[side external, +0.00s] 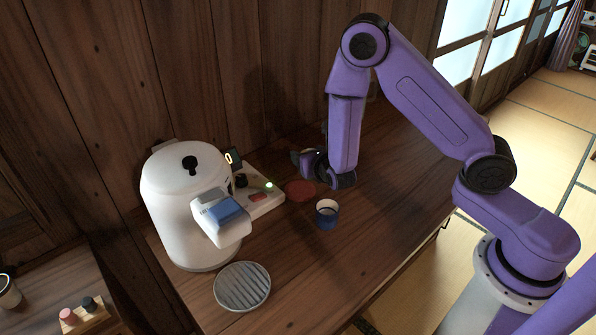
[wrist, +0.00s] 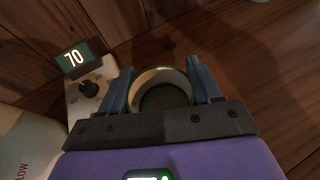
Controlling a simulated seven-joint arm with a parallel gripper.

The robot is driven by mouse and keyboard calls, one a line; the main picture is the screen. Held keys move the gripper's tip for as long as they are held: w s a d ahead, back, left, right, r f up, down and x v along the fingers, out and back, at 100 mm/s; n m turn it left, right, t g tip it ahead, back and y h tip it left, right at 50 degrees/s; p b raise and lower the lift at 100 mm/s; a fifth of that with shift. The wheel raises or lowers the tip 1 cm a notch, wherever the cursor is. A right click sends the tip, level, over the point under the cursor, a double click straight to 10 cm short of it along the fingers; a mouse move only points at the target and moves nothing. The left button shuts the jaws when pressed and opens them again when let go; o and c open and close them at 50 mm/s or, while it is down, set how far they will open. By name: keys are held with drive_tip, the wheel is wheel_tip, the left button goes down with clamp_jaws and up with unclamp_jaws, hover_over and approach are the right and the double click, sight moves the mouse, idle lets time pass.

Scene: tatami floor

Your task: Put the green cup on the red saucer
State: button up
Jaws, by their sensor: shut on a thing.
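My gripper (wrist: 160,88) is shut on a round cup, its two blue fingers on opposite sides of the wall. The green cup (wrist: 163,73) shows from above as a pale, faintly greenish rim around a dark inside. In the side external view my gripper (side external: 312,165) is low over the counter, just behind the red saucer (side external: 299,191); the cup there is mostly hidden by the gripper. The saucer lies flat, bare where it shows, partly behind my gripper. It does not show in the wrist view. Whether the cup touches the counter I cannot tell.
A blue cup (side external: 327,215) stands just in front of the saucer. A round ribbed dish (side external: 242,287) lies in front. The counter's right side is clear.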

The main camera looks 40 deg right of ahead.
drive_tip(key=w+f, duration=0.3)
drive_tip(key=f, duration=0.1)
drive_tip(key=shift+w+a+f, duration=0.1)
drive_tip(key=shift+w+f, duration=0.2)
drive_tip(key=shift+w, duration=0.05)
drive_tip(key=shift+f, duration=1.55)
drive_tip(key=shift+f, duration=0.15)
drive_tip(key=o, duration=1.2)
drive_tip(key=shift+o, duration=0.2)
